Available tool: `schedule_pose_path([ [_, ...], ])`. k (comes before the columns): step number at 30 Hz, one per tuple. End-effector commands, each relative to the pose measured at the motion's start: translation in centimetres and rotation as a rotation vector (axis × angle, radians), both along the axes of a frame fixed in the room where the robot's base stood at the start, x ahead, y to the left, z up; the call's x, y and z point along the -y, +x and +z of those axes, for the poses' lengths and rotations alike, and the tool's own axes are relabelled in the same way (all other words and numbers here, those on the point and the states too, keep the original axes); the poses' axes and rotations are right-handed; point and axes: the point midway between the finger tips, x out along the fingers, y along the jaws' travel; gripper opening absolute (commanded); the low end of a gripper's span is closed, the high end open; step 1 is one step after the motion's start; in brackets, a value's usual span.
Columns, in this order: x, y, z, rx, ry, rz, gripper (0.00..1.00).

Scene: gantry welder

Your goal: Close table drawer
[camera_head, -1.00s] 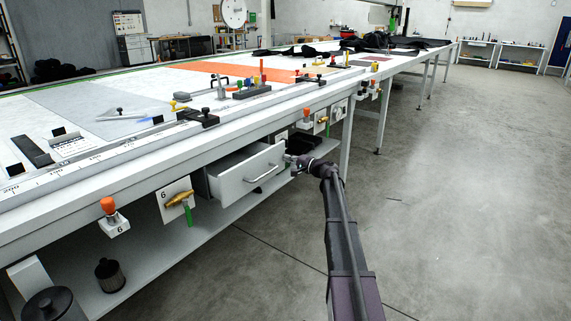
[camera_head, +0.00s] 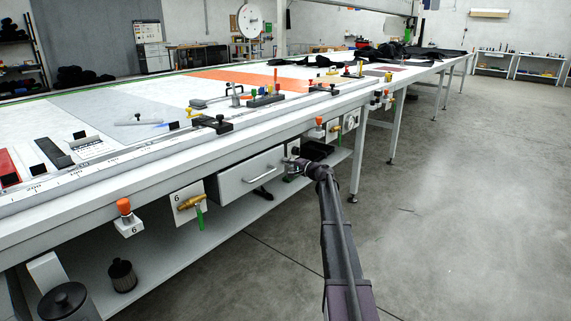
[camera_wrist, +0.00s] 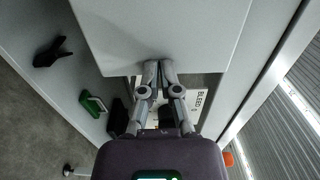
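My gripper (camera_head: 291,166) is at the right end of the drawer front. In the wrist view the fingers of my gripper (camera_wrist: 159,66) are together with nothing seen between them. Their tips are at the edge of a plain grey panel (camera_wrist: 165,30), which looks like the drawer front. Exact contact is hard to tell.
An orange-knobbed valve (camera_head: 124,207) and a yellow-and-green valve (camera_head: 190,203) hang from the table's side, left of the drawer. A lower shelf (camera_head: 165,262) holds dark canisters. Concrete floor (camera_head: 450,220) to the right is clear.

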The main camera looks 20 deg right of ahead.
Motion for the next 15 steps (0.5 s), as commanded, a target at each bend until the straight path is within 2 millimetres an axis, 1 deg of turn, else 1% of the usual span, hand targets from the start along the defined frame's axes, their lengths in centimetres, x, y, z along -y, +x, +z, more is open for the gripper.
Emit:
schedule_pose_path([
  [1,0.2,0.7,0.1,0.002,0.003,-0.007,0.00],
  [7,0.2,0.6,0.1,0.003,0.004,-0.007,0.00],
  [11,0.6,0.0,0.2,0.002,0.003,-0.007,0.00],
  [15,1.1,-1.2,0.2,0.002,0.002,-0.003,0.00],
])
